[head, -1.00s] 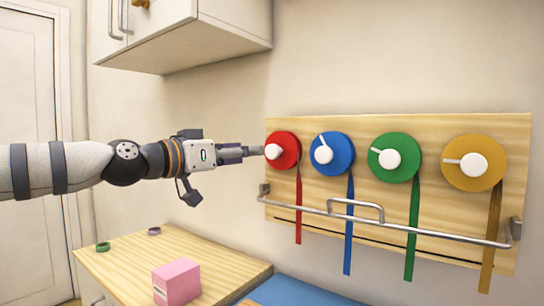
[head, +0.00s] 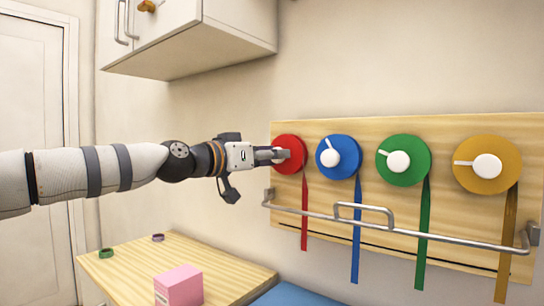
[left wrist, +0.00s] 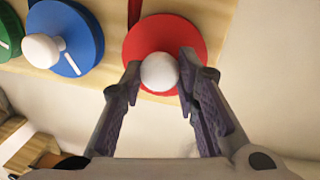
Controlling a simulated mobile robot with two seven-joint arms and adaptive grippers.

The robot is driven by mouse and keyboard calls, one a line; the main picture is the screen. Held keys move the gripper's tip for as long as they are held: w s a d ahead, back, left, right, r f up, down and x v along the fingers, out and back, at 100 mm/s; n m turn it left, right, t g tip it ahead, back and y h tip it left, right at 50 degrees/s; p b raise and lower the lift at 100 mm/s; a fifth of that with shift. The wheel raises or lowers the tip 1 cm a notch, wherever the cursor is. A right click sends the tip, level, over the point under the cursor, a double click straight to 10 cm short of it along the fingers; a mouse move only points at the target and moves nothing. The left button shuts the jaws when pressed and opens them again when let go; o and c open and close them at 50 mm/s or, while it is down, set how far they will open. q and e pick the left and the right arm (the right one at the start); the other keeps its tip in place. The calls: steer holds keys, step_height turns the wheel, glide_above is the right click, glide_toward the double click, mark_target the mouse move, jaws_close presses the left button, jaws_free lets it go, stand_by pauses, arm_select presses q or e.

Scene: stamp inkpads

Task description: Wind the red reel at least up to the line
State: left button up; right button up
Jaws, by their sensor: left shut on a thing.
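The red reel (head: 297,166) is at the left end of the wooden board, and it also shows in the left wrist view (left wrist: 178,30). Its white knob (left wrist: 159,72) is between the fingers of my left gripper (head: 283,155), which is shut on it. In the head view the fingers cover most of this knob. The red ribbon (head: 304,215) hangs straight down from the reel, behind the metal rail. Its lower end is below the black line (head: 369,247) on the board. My right gripper is not in view.
Blue (head: 340,170), green (head: 405,174) and yellow (head: 490,187) reels with ribbons sit to the right on the board (head: 455,140). A metal rail (head: 440,233) runs across below them. A pink box (head: 178,288) stands on the wooden counter (head: 225,270). A wall cabinet (head: 190,40) hangs above.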

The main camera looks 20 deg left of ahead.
arm_select(q)
steer(key=shift+d+f+n+t+y+b, duration=0.1)
steer(key=shift+n+t+y+b, duration=0.25)
steer(key=shift+n, duration=2.75)
steer(key=shift+f+n+t+y+b, duration=0.15)
steer(key=shift+n+t, duration=0.3)
steer(key=shift+n, duration=2.65)
steer(key=shift+d+r+n+t+y+b, duration=0.15)
steer(key=shift+n+t+b, duration=0.25)
steer(key=shift+n, duration=2.7)
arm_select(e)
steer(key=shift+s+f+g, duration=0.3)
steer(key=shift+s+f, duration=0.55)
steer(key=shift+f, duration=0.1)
arm_select(q)
steer(key=shift+a+f, duration=0.1)
steer(key=o, duration=1.2)
steer(key=shift+c, duration=0.2)
steer(key=shift+s, duration=0.1)
